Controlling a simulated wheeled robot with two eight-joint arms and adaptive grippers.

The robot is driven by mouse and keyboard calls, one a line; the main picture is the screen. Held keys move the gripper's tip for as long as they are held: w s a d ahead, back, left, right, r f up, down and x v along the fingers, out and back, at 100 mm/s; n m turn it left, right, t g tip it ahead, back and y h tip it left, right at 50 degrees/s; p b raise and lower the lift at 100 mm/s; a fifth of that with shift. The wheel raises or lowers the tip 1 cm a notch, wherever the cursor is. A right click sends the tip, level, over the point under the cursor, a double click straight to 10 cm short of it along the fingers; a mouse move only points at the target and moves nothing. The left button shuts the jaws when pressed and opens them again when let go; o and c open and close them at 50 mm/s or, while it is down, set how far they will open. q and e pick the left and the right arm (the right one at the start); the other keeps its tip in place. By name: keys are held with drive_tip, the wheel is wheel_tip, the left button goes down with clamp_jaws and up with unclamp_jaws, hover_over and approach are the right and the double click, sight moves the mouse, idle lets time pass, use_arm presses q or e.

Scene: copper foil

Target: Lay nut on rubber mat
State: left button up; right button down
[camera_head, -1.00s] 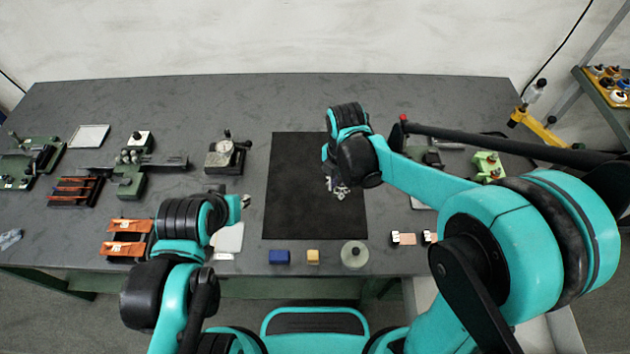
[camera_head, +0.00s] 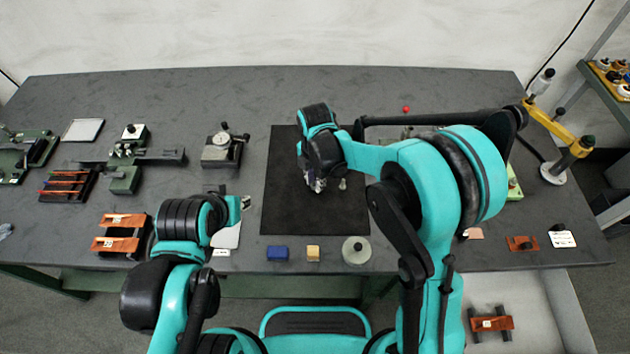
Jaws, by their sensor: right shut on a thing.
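The rubber mat (camera_head: 290,215) is a dark rectangle lying flat in the middle of the bench.
A blue block (camera_head: 277,254), a yellow block (camera_head: 313,254) and a round pale disc (camera_head: 356,250) line the front edge below the mat. A dial fixture (camera_head: 222,150) stands left of the mat. Orange-brown racks (camera_head: 120,234) sit front left. The mat's front part is clear.

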drive_tip(key=shift+f, duration=0.2)
drive_tip(key=c, duration=1.4)
unclamp_jaws()
drive_tip(key=shift+o, duration=0.2)
drive_tip(key=shift+r, duration=0.1)
